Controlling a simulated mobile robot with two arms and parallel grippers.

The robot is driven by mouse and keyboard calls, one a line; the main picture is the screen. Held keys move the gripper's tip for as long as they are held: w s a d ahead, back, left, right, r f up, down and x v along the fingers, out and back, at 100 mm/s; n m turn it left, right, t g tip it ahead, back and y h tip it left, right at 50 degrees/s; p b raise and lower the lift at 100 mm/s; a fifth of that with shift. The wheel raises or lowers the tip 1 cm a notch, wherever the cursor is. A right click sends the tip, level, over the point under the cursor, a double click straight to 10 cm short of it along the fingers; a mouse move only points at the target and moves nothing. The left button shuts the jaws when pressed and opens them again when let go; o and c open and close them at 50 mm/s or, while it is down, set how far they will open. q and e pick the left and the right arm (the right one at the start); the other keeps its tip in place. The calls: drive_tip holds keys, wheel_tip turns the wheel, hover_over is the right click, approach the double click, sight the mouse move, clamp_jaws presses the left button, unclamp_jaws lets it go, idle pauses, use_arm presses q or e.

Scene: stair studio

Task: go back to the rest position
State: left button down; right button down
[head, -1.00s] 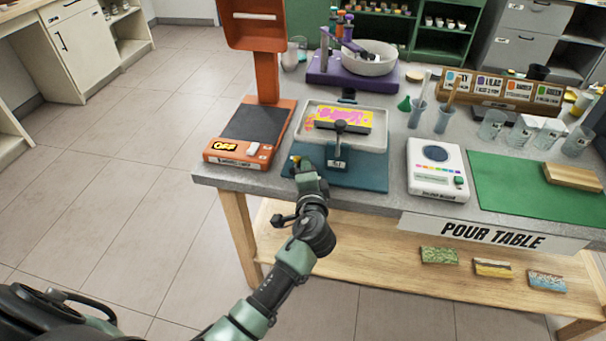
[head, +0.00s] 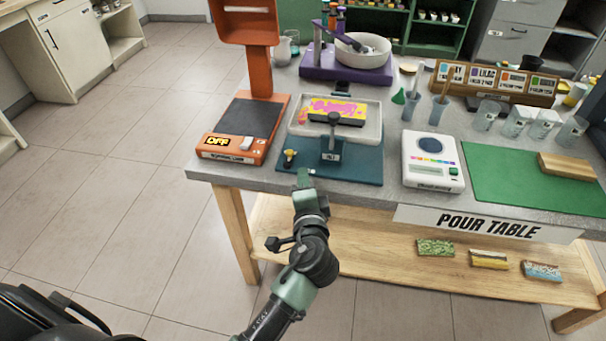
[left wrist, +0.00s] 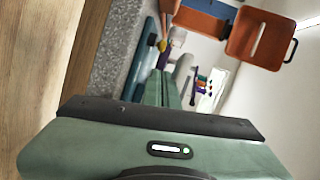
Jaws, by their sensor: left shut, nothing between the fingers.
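My left gripper (head: 305,178) is shut and empty. It hangs at the front edge of the pour table (head: 262,181), just in front of the teal base of the press-like station. The left wrist view shows its closed green fingers (left wrist: 168,88) pointing toward the tabletop, with nothing between them. My left arm reaches up from the bottom of the head view. A small brass-coloured knob (head: 290,156) stands on the left front of the teal base (head: 358,170), apart from the fingers. My right gripper is not in view.
An orange device (head: 222,150) reading OFF stands left of the teal base. A white scale (head: 432,170), a green mat (head: 500,195) and several cups lie to the right. Several small bars sit on the lower shelf (head: 370,243). The floor (head: 110,190) to the left is clear.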

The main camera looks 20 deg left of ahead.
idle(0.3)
use_arm(q)
drive_tip(key=s+a+f+n+g+h, duration=0.2)
drive_tip(key=s+a+f+n+g, duration=0.4)
drive_tip(key=s+f, duration=0.55)
drive_tip(key=s+d+n+g+h, duration=0.2)
drive_tip(key=s+g+h, duration=0.1)
drive_tip(key=s, duration=0.6)
drive_tip(key=s+d+n+g+h, duration=0.1)
drive_tip(key=s+d+g+h, duration=0.1)
drive_tip(key=s, duration=0.7)
wheel_tip(320, 180, down, 29)
drive_tip(key=s+g, duration=0.2)
drive_tip(key=s+a+f, duration=0.3)
drive_tip(key=s+f, duration=1.1)
drive_tip(key=s, duration=0.2)
drive_tip(key=shift+g, duration=0.4)
